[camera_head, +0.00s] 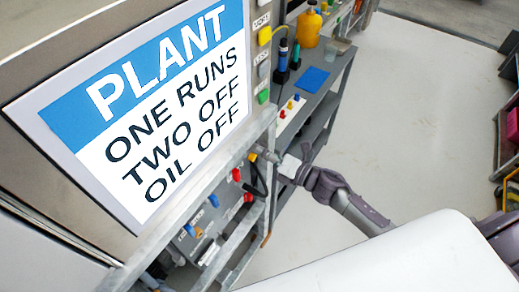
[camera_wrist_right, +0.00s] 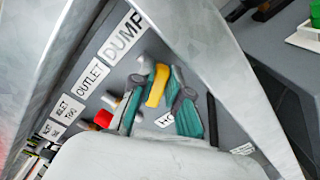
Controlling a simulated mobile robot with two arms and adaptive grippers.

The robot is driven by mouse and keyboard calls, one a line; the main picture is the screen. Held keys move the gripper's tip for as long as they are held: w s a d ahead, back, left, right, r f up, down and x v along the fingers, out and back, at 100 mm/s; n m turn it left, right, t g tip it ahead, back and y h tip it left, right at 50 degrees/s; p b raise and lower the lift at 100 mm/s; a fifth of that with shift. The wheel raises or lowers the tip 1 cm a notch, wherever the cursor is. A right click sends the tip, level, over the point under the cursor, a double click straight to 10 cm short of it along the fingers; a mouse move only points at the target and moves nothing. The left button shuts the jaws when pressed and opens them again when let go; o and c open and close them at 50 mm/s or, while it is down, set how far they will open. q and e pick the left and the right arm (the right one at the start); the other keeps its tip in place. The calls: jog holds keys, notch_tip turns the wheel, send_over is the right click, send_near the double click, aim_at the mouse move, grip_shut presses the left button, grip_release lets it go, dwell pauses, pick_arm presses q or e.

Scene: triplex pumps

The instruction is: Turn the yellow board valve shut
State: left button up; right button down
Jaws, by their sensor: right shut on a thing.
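The yellow board valve (camera_wrist_right: 157,85) has a yellow handle on the grey board, below the DUMP label, in the right wrist view. My right gripper (camera_wrist_right: 156,100) has its two teal-padded fingers on either side of this handle and is shut on it. In the head view, the right gripper (camera_head: 272,157) reaches in from the right to the board's upper edge, where a small yellow part of the valve (camera_head: 252,157) shows at its tip. The valve's stem is mostly hidden by the handle and fingers. My left gripper is not in view.
A red handle (camera_wrist_right: 103,118) sits close left of the fingers. Blue handles (camera_head: 213,200) are lower on the board. Grey frame bars (camera_wrist_right: 225,75) flank the wrist. A PLANT sign (camera_head: 150,110) stands above the board.

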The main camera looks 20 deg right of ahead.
jog(key=m, duration=0.5)
jog(key=shift+d+f+m+p, duration=0.1)
jog(key=shift+f+m+p, duration=0.2)
jog(key=shift+p, duration=0.1)
dwell(0.4)
jog(key=c, duration=1.1)
grip_release()
jog(key=shift+c, duration=0.2)
jog(key=v, duration=1.2)
jog(key=shift+f+m, duration=0.15)
jog(key=shift+m, duration=0.15)
